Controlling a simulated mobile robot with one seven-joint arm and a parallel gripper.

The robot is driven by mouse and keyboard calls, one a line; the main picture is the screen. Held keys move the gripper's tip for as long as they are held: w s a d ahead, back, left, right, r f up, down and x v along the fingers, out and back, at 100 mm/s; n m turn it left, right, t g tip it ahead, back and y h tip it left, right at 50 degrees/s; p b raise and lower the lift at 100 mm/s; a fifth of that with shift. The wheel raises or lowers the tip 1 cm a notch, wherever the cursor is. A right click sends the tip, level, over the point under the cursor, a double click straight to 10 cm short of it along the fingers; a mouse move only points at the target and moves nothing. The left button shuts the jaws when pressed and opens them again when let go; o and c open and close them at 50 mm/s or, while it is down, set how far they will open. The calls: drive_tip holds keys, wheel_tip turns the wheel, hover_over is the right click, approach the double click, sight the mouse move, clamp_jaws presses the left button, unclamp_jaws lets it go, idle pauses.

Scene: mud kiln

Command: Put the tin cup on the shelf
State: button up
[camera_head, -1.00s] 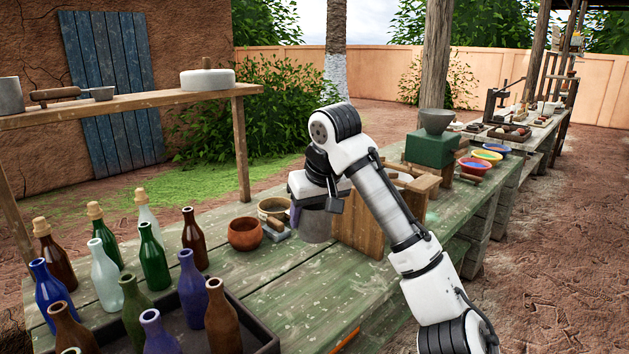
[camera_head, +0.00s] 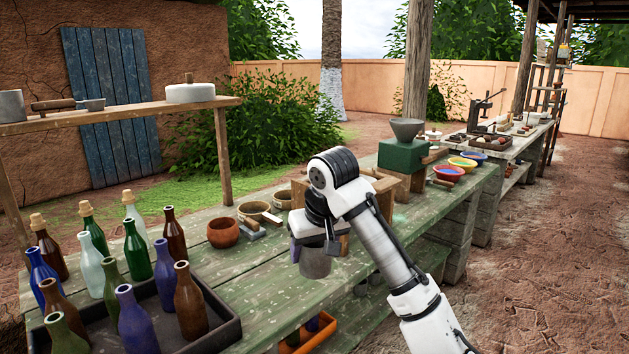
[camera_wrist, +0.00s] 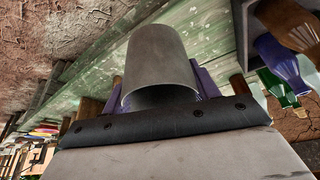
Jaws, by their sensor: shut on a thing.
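The grey tin cup (camera_head: 316,262) hangs below my gripper (camera_head: 312,247), over the front part of the green bench. In the wrist view the tin cup (camera_wrist: 158,62) sits between the two purple fingers of my gripper (camera_wrist: 160,88), which is shut on it. The wooden shelf (camera_head: 135,112) stands on posts at the back left, above the bench. Bare board shows between the bowl and the stone.
Several glass bottles (camera_head: 137,250) stand at the left of the bench, some in a dark tray (camera_head: 222,335). A brown clay bowl (camera_head: 223,232) and other bowls lie behind my gripper. A green box with a grey funnel-like bowl (camera_head: 403,155) stands farther along.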

drive_tip(key=s+f+m+h, duration=0.1)
drive_tip(key=s+f, duration=0.3)
drive_tip(key=f, duration=2)
drive_tip(key=s+f+m, duration=0.3)
drive_tip(key=s+f, duration=0.1)
drive_tip(key=f, duration=2)
drive_tip(key=shift+s+a+m+h, duration=0.2)
drive_tip(key=shift+m+h, duration=0.1)
drive_tip(key=shift+h, duration=0.1)
drive_tip(key=shift+d, duration=0.15)
drive_tip(key=s+f, duration=0.4)
drive_tip(key=f, duration=0.1)
drive_tip(key=shift+s+f, duration=0.25)
drive_tip(key=shift+f, duration=0.05)
